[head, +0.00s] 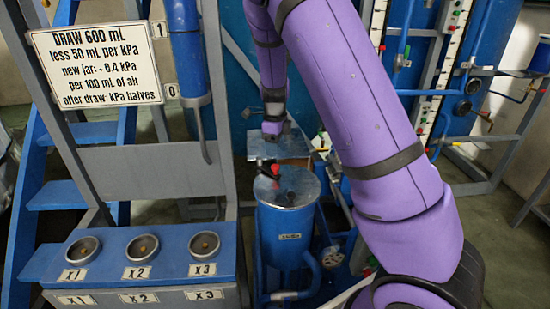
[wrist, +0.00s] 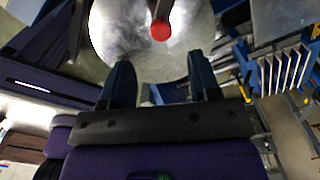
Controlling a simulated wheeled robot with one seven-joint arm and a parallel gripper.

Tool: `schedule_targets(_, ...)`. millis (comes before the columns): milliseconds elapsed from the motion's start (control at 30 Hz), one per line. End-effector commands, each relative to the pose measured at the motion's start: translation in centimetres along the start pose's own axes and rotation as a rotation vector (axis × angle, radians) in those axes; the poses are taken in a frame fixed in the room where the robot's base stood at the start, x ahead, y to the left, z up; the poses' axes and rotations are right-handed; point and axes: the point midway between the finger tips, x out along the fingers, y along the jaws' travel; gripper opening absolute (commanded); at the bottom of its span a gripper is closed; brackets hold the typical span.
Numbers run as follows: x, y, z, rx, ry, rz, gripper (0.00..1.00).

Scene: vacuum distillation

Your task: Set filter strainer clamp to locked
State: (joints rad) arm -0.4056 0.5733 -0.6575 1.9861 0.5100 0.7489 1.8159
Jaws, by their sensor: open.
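The filter strainer seems to be the blue cylinder (head: 287,236) with a round metal lid (head: 300,187) in the head view. A clamp handle with a red knob (head: 275,169) sits on the lid. In the wrist view the lid (wrist: 120,40) is at the top, and the red knob (wrist: 159,31) lies just beyond the fingers, roughly midway between them. My gripper (wrist: 160,68) is open and empty, its two dark blue fingers spread. In the head view my gripper (head: 273,128) shows behind and above the lid, partly dark. I cannot tell whether the clamp is locked.
A blue panel with three round sockets (head: 142,247) stands at the left, below a white sign (head: 95,66). A flat metal plate (head: 277,147) is behind the lid. Blue pipes (head: 310,275) crowd the cylinder's right side. A slatted rack (wrist: 285,70) shows at the wrist view's right.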

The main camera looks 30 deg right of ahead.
Motion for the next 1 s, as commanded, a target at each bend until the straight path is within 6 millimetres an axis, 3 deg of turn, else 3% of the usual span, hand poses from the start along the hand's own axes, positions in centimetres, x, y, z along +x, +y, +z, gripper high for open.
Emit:
schedule_targets(100,-1.8,0.0,0.1,-0.001,-0.002,-0.001,0.56)
schedule_targets(300,-3.2,0.0,0.0,0.0,0.0,0.001,0.56)
schedule_targets(867,-3.4,0.1,0.0,-0.002,0.0,0.001,0.56)
schedule_targets(1000,-4.5,0.7,-0.4,-0.06,-0.023,0.009,0.56)
